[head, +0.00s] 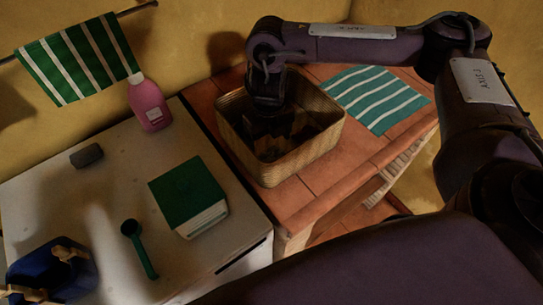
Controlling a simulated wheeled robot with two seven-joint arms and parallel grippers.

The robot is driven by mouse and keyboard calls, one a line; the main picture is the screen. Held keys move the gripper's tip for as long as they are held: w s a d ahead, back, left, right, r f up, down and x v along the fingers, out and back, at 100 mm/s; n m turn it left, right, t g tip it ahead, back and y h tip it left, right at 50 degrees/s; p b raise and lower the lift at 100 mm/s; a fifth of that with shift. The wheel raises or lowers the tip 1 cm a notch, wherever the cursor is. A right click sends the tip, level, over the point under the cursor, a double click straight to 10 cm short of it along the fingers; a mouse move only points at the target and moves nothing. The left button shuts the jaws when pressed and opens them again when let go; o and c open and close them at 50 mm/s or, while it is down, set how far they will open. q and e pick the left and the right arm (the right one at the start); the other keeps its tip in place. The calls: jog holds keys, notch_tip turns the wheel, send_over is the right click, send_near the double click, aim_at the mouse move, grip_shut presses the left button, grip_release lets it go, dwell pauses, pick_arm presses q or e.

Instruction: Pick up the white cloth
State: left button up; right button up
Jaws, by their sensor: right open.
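I cannot make out a plain white cloth. A teal cloth with white stripes (374,97) lies flat on the brick counter, right of the woven basket. A green and white striped cloth (75,62) hangs from a rail at the upper left. My right gripper (268,110) points down into the woven basket (285,172), near its back left side. It is open; its fingertips are dark and hard to see. The inside of the basket is in shadow, so its contents are unclear. My left gripper is out of view.
The white counter on the left holds a pink bottle (150,104), a dark grey block (87,155), a green book (188,195), a green scoop (139,248) and a blue container (52,272). A pale slatted or ribbed piece (398,172) shows below the brick counter's edge.

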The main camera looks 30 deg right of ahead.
aim_at(272, 153)
jog(key=f+p, duration=0.1)
jog(key=f, duration=0.1)
jog(key=s+f, duration=0.1)
jog(key=f, duration=0.1)
jog(key=shift+s+d+f+p, duration=0.1)
jog(key=shift+d+f+p, duration=0.1)
jog(key=shift+p, duration=0.15)
jog(key=shift+f, duration=0.3)
jog(key=c, duration=0.7)
